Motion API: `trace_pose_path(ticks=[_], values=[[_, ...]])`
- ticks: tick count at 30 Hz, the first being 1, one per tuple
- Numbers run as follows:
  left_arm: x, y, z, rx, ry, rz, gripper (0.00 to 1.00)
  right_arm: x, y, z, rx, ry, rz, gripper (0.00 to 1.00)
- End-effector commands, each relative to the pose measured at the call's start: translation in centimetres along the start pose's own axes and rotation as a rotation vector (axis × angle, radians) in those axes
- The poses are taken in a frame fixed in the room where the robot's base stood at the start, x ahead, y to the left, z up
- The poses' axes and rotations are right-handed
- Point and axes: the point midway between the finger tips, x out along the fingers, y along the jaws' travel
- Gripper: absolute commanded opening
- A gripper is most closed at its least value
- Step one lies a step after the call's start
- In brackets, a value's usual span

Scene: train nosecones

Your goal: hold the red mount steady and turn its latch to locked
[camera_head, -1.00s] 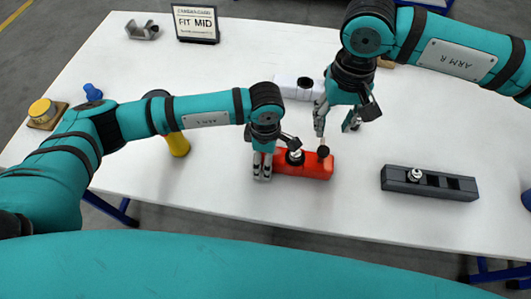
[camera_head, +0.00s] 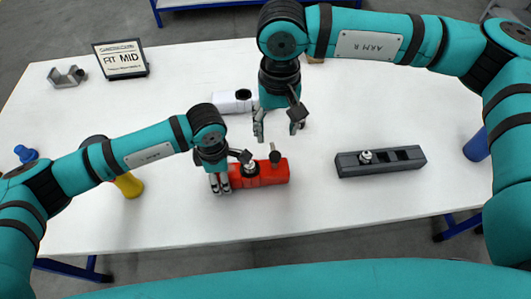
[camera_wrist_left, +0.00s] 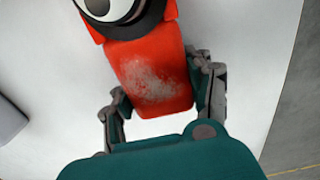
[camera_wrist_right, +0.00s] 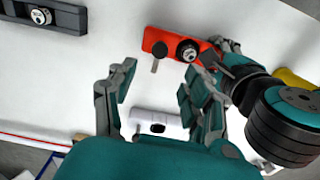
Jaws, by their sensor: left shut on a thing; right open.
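The red mount (camera_head: 278,173) lies on the white table in the head view. It carries a black ring with a silver-topped part (camera_wrist_right: 187,51). Beside the ring is the latch (camera_head: 274,157), a dark knob with a grey lever, also in the right wrist view (camera_wrist_right: 155,65). My left gripper (camera_head: 220,184) is shut on the mount's left end, one finger on each side; in the left wrist view the red body (camera_wrist_left: 150,85) sits between the fingers. My right gripper (camera_head: 277,132) is open and empty, apart from the latch, with its fingers pointing down.
A white block (camera_head: 228,103) lies behind the mount. A dark grey slotted block (camera_head: 400,160) lies to the right. A yellow cylinder (camera_head: 128,186) stands left, partly behind my left arm. A "FIT MID" sign (camera_head: 120,60), grey bracket (camera_head: 66,77) and blue cylinder (camera_head: 477,147) stand farther out.

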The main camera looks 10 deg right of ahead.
Motion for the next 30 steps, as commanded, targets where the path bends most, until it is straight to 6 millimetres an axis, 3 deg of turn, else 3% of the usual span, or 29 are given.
trace_pose_path(ticks=[30], values=[[-0.1, 0.0, 0.0, -0.001, -0.001, 0.001, 0.14, -1.3, -0.1, 0.1, 2.3, 0.001, 0.0, 0.51]])
